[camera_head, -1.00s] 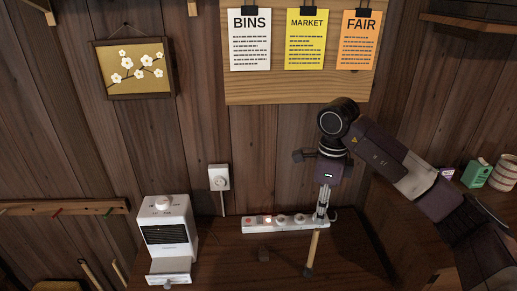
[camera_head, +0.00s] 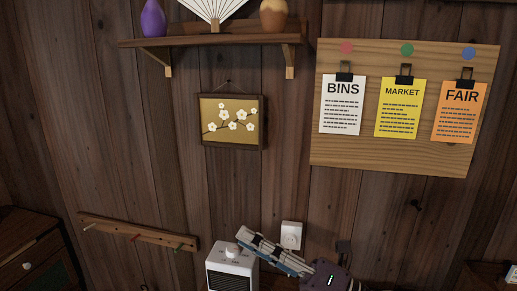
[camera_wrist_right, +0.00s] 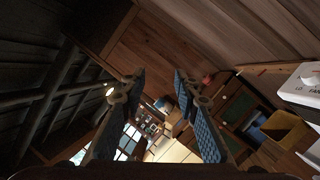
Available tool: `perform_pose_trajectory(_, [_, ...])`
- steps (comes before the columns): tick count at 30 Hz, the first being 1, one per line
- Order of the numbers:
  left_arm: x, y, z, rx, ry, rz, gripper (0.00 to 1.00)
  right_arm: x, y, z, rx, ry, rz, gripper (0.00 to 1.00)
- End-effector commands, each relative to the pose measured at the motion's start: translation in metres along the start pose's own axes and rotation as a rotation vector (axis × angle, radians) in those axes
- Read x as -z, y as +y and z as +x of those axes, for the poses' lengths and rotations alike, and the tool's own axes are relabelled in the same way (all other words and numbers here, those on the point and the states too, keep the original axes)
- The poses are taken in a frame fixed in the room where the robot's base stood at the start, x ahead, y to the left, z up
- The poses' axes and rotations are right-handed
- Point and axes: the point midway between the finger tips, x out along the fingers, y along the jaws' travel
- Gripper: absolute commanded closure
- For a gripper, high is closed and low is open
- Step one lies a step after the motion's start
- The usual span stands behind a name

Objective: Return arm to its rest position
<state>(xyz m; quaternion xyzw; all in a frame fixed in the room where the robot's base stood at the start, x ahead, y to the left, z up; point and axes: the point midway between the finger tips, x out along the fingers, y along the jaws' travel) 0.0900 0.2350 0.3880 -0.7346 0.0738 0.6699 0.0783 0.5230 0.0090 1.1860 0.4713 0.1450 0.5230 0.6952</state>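My right gripper (camera_head: 246,241) shows at the bottom middle of the head view, its fingers pointing up and left, in front of the wooden wall. It overlaps the right side of the white heater-like box (camera_head: 232,268) in the picture. In the right wrist view my right gripper (camera_wrist_right: 158,78) has its two blue-padded fingers apart, with nothing between them. Most of my right arm is below the head view. My left gripper is in neither view.
A wall outlet (camera_head: 291,236) is just behind the gripper. A peg rail (camera_head: 150,236) and a dark cabinet (camera_head: 30,250) are at left. A picture (camera_head: 233,121), a shelf (camera_head: 215,40) and a notice board (camera_head: 400,155) hang higher.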

Motion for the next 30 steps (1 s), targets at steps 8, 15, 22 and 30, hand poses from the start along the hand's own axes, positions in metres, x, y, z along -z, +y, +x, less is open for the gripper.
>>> perform_pose_trajectory(8, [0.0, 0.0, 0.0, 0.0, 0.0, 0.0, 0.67, -0.077, -0.033, -0.068, 0.008, -0.618, 0.524, 0.71])
perform_pose_trajectory(15, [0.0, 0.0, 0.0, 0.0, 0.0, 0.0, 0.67, -0.064, -0.121, -0.18, 0.17, -1.118, 0.992, 0.71])
perform_pose_trajectory(22, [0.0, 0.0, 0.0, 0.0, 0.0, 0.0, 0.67, 0.043, -0.186, -0.291, 0.453, -1.539, 1.418, 0.71])
perform_pose_trajectory(30, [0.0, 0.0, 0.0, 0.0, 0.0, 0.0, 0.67, 0.18, -0.184, -0.366, 0.803, -1.831, 1.742, 0.71])
